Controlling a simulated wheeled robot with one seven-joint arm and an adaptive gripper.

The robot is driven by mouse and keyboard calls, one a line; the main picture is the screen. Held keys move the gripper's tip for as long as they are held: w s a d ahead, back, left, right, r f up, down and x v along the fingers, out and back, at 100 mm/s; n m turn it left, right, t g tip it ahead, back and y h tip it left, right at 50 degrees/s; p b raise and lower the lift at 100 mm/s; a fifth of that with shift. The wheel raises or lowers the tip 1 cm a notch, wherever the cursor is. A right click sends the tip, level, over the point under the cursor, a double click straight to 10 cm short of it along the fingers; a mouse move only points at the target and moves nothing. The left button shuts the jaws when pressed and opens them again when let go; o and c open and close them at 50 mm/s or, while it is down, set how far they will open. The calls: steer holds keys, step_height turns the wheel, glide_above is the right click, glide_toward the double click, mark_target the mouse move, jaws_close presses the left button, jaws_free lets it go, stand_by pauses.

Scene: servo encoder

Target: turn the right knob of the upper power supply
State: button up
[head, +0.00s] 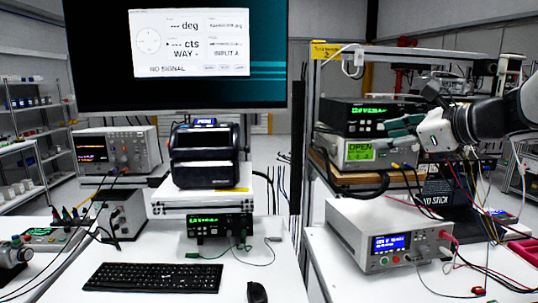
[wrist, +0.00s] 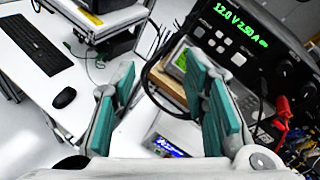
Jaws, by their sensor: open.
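The upper power supply (head: 350,113) is a black box with a green-lit display, on top of the right-hand shelf in the head view. In the wrist view its front panel (wrist: 222,27) fills the upper right, tilted, reading about 12.0 V 2.50 A. Dark round knobs (wrist: 283,68) sit on the panel's right part; which is the right knob I cannot tell for sure. My gripper (head: 392,126) has teal finger pads and is in front of the supply's right part in the head view. In the wrist view the gripper (wrist: 160,72) is open and empty, its fingers left of the knobs.
A light-grey unit with a green "OPEN" display (head: 361,152) sits directly below the supply. Cables and red clips (wrist: 280,125) hang near the panel's right side. A white instrument (head: 385,240) stands on the table below. A keyboard (head: 150,277) lies on the left table.

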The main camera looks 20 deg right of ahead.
steer(key=s+a+f+n+g+y+p, duration=0.1)
steer(key=s+a+n+g, duration=0.1)
steer(key=a+n, duration=0.2)
steer(key=s+a+f+n+g+y, duration=0.1)
steer(key=a+f+n, duration=0.1)
steer(key=a, duration=0.6)
steer(key=shift+s+a+n+g+p, duration=0.35)
steer(key=shift+s+n+g+p, duration=0.05)
steer(key=shift+n, duration=0.5)
steer(key=s+a+f+n+g, duration=0.4)
steer(key=s+a+f+n, duration=0.25)
steer(key=a+n, duration=0.3)
steer(key=s+a+f+n+g+h, duration=0.1)
steer(key=s+f+n+h, duration=0.3)
steer(key=s+n, duration=0.6)
steer(key=shift+a+f+n, duration=0.2)
steer(key=shift+f+n, duration=0.25)
steer(key=shift+n, duration=0.6)
